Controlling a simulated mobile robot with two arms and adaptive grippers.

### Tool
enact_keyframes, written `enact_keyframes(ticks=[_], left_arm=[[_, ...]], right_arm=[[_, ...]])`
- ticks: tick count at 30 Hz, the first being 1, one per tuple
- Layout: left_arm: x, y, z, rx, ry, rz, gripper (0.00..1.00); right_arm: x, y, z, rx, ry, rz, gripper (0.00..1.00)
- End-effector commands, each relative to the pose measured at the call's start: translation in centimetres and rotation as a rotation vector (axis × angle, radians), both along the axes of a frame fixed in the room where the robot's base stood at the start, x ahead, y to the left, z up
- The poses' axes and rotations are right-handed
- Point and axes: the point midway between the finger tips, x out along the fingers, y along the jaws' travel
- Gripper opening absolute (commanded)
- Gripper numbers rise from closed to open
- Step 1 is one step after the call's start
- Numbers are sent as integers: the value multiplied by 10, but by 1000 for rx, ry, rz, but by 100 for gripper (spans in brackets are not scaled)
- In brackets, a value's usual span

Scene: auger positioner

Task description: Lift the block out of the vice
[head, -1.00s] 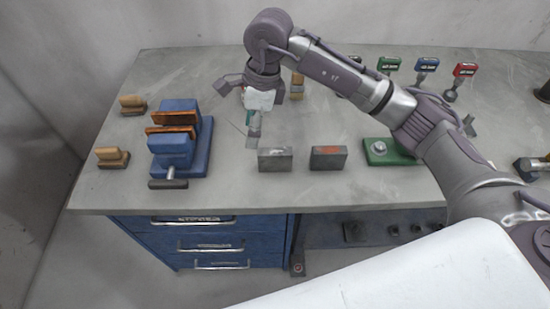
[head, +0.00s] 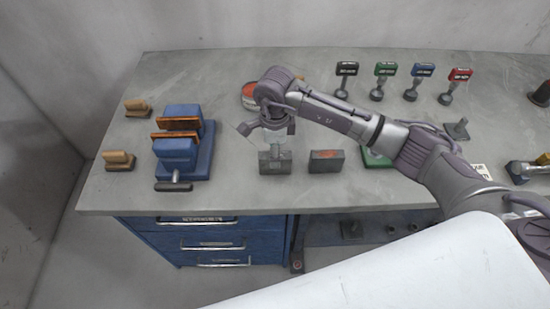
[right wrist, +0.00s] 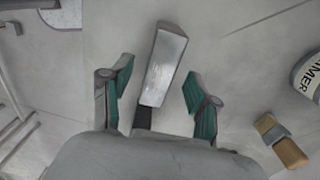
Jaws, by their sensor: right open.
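The blue vice (head: 183,158) with orange-brown jaw plates (head: 178,123) stands at the left of the bench. I see no block between its jaws in the head view. A grey metal block (head: 268,166) lies right of the vice, in front of my right gripper (head: 276,150). In the right wrist view a bright-topped metal block (right wrist: 163,65) lies lengthwise between the two teal fingers of my open right gripper (right wrist: 158,88), apart from both. A second grey block (head: 326,163) with a red mark lies farther right. My left gripper is not in view.
Two wooden-handled brushes (head: 137,107) (head: 119,160) flank the vice on its left. Several coloured stamp-like tools (head: 423,72) stand along the back right. A labelled tin (right wrist: 308,75) shows in the wrist view. The bench between vice and blocks is clear.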

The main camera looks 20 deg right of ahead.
Motion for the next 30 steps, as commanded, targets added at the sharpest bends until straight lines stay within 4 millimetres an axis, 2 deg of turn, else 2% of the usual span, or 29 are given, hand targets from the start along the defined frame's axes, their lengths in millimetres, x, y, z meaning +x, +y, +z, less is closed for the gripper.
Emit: enact_keyframes(ticks=[1, 6, 14, 24, 30], left_arm=[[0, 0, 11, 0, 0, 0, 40], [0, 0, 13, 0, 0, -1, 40], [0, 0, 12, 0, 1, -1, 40], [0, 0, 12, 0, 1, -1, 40], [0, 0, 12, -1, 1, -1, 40]], right_arm=[[-2, -2, -3, -1, 6, -1, 60], [-1, -1, -23, 2, 2, 0, 60], [0, -1, -26, 1, -1, 1, 59], [0, -1, -25, 1, -1, 0, 2], [0, -1, -25, 1, -1, 0, 0]])
